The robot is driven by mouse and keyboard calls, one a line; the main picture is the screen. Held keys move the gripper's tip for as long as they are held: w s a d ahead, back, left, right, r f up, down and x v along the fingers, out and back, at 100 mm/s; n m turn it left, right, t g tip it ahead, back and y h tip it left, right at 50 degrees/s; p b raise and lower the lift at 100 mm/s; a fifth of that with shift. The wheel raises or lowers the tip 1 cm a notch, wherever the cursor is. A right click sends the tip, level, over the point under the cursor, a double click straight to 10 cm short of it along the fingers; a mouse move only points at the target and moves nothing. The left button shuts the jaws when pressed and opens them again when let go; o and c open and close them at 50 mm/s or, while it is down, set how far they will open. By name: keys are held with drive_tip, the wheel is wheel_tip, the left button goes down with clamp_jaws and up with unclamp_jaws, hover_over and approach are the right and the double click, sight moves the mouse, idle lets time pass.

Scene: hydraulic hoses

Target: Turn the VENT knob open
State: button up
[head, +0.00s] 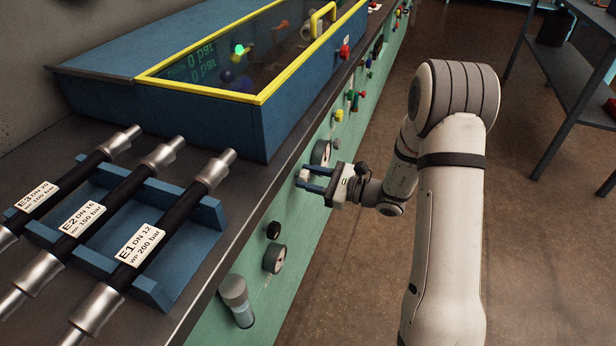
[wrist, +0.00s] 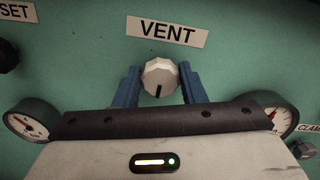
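The VENT knob (wrist: 160,77) is a faceted off-white knob with a dark pointer line that points down in the wrist view. It sits on the green panel under a VENT label (wrist: 168,31). In the head view the knob (head: 304,174) is a small pale shape at my fingertips. My gripper (wrist: 161,84) has its two blue fingers apart, one on each side of the knob. A small gap seems to show on the left; I cannot tell whether the right finger touches. In the head view my gripper (head: 304,179) reaches the panel from the right.
Round gauges stand left (wrist: 32,119) and right (wrist: 271,112) of the knob, close to my gripper. A SET label (wrist: 17,11) is at the upper left. Hoses (head: 143,240) lie in a blue rack on the bench. A yellow-framed case (head: 258,98) stands behind them.

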drive_tip(key=shift+r, duration=0.1)
drive_tip(key=shift+c, duration=1.4)
drive_tip(key=shift+w+a, duration=0.1)
drive_tip(key=shift+c, duration=0.4)
drive_tip(key=shift+p, duration=0.35)
drive_tip(key=m+p, duration=0.2)
drive_tip(key=m, duration=0.1)
drive_tip(key=shift+w+d+r+p, duration=0.1)
drive_tip(key=shift+d+r+p, duration=0.1)
drive_tip(key=shift+p, duration=0.2)
drive_tip(key=m+p, duration=0.5)
drive_tip(key=shift+w+d, duration=0.1)
drive_tip(key=m+p, duration=0.4)
drive_tip(key=m, duration=0.1)
drive_tip(key=shift+w+m, duration=0.1)
drive_tip(key=shift+m, duration=0.3)
drive_tip(key=shift+f+m+p, duration=0.15)
drive_tip(key=shift+m+p, duration=0.45)
drive_tip(key=shift+m, duration=0.4)
drive_tip(key=shift+f+m+p, duration=0.1)
drive_tip(key=shift+m+p, duration=0.45)
drive_tip(key=shift+m, duration=0.45)
drive_tip(key=shift+f, duration=0.1)
